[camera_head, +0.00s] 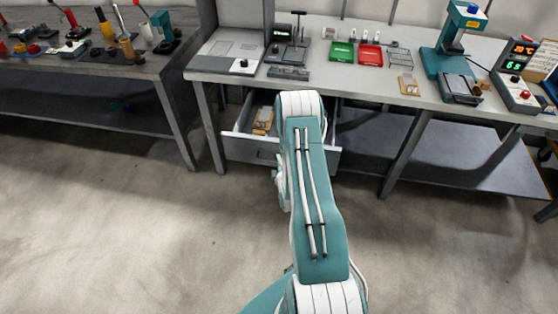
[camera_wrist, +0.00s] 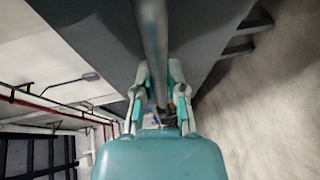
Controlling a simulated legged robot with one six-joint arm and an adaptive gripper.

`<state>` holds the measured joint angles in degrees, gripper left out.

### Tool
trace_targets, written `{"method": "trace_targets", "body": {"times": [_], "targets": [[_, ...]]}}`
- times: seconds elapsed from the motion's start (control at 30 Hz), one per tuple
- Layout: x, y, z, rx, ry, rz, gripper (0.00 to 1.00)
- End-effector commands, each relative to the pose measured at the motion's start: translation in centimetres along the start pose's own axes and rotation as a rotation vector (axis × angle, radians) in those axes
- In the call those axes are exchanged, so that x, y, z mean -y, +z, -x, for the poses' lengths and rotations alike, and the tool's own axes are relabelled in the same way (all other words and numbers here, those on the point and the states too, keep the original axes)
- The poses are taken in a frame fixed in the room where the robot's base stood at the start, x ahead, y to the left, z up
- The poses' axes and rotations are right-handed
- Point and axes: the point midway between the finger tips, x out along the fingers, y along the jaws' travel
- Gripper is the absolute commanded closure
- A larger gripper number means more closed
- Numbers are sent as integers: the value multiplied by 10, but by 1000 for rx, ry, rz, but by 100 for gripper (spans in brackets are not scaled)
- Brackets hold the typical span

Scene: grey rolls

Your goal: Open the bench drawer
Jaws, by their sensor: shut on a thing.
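The bench drawer (camera_head: 246,152) is grey and stands pulled out from under the bench in the head view. Its inside shows at the left, with a small tan item (camera_head: 263,121) in it. My arm covers the middle of the drawer front and hides the handle and my gripper there. In the wrist view my gripper (camera_wrist: 160,82) has one finger on each side of a grey bar, the drawer handle (camera_wrist: 152,35). The fingers are closed on it. The drawer front (camera_wrist: 95,35) fills the upper part of that view.
The bench top (camera_head: 320,80) carries a green tray (camera_head: 342,53), a red tray (camera_head: 370,56) and a teal press (camera_head: 452,45). A bench leg (camera_head: 208,125) stands left of the drawer. A second bench (camera_head: 90,68) with tools is at the far left. The floor (camera_head: 120,230) in front is clear.

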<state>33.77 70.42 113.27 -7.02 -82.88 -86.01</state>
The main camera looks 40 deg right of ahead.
Motion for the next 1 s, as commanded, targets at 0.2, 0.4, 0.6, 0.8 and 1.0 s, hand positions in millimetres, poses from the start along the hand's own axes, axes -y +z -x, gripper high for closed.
{"method": "trace_targets", "body": {"times": [0.2,0.4,0.6,0.8,1.0], "targets": [[4,-1,1,-2,-12,0,49],[2,0,0,-2,-6,0,49],[2,0,10,-1,-6,0,49],[2,1,47,1,-8,0,49],[3,0,88,-1,-11,-1,49]]}}
